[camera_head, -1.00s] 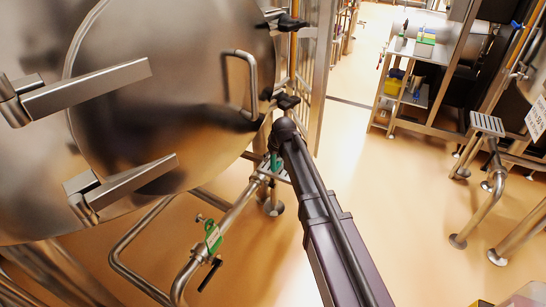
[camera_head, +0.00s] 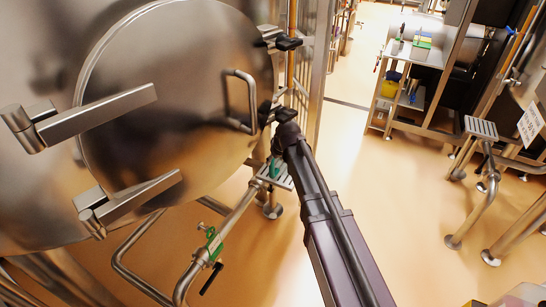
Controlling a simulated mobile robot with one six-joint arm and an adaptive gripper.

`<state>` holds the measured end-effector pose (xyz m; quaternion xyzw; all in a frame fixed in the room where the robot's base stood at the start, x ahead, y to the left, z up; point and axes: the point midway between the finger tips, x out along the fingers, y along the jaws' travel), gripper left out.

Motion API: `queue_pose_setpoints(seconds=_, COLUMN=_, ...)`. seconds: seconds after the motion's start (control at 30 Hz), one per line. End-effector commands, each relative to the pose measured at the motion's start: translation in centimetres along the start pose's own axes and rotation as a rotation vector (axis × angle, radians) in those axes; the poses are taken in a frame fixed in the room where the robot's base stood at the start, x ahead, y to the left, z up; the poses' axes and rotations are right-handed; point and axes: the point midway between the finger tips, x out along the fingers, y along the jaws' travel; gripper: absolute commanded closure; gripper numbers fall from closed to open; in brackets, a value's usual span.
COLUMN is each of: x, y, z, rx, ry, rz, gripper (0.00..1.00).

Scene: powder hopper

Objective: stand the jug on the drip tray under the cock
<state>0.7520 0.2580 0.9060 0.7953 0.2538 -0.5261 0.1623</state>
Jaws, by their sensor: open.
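I cannot make out a jug for certain. My gripper (camera_head: 284,127), at the far end of my dark arm, is small and partly hidden from behind; it is open, with nothing visible in it. It is just right of the big steel vessel's round door. A slatted metal plate (camera_head: 276,174), possibly the drip tray, shows below it, partly covered by my arm. A green piece (camera_head: 270,169) shows beside this plate. A valve with a green tag and black lever (camera_head: 211,277) is on the low pipe at lower left; I cannot tell whether it is the cock.
The steel door (camera_head: 175,100) with its handle and hinge arms fills the left. A shelf cart (camera_head: 428,56) with a yellow bin (camera_head: 390,84) stands at the back right. Another slatted plate (camera_head: 480,128) stands on a bent pipe at right. The floor between is clear.

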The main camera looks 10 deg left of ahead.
Motion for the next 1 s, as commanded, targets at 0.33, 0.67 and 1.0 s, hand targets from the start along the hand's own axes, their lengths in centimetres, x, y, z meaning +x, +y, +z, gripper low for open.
queue_pose_setpoints(seconds=0.33, x=-2.5, y=0.0, z=6.3, rx=0.001, ry=0.000, rz=0.000, gripper=0.37)
queue_pose_setpoints(seconds=0.67, x=-3.8, y=0.1, z=9.4, rx=0.001, ry=0.000, rz=0.000, gripper=0.37)
queue_pose_setpoints(seconds=1.0, x=-4.1, y=0.2, z=9.9, rx=0.000, ry=0.000, rz=0.000, gripper=0.37)
